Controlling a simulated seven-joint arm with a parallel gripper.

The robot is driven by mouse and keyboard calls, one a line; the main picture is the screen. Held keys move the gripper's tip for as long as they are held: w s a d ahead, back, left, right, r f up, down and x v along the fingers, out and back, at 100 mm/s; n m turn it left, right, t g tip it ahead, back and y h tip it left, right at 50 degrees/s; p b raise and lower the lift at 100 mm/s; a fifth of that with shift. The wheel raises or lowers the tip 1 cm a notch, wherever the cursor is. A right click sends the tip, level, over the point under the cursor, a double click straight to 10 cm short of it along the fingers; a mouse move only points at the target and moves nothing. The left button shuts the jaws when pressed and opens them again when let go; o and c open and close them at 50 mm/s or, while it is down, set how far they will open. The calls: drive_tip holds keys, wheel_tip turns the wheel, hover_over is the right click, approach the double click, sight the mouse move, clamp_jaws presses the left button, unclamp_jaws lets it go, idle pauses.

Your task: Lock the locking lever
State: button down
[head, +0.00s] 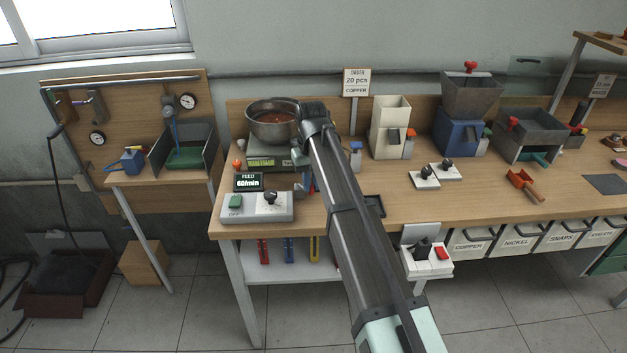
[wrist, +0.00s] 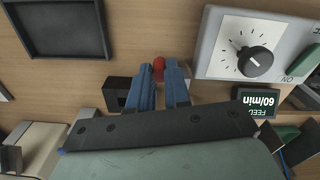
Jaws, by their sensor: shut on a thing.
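A round red knob (wrist: 158,68) shows between the tips of my gripper (wrist: 160,75) in the wrist view. The blue fingers are close together and shut on it. It appears to be the handle of the locking lever, but its shaft is hidden by the fingers. A black block (wrist: 116,95) stands just left of the fingers, partly covered. In the head view my gripper (head: 311,187) is low over the bench, right of the control box, and my arm hides most of the lever's place.
A white control box (head: 257,208) with a dial and a feed display (head: 248,182) reading 60/min stands close by. A metal bowl (head: 270,122) sits on a scale behind. A shallow dark tray (wrist: 62,22) lies nearby.

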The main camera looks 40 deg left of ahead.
drive_tip(key=shift+s+a+m, duration=0.15)
drive_tip(key=shift+s+m, duration=0.25)
drive_tip(key=shift+m, duration=0.45)
drive_tip(key=shift+s+a+m, duration=0.1)
drive_tip(key=shift+s+m, duration=0.25)
drive_tip(key=shift+m, duration=0.5)
drive_tip(key=c, duration=1.1)
unclamp_jaws()
wheel_tip(320, 180, up, 14)
drive_tip(key=shift+f, duration=0.1)
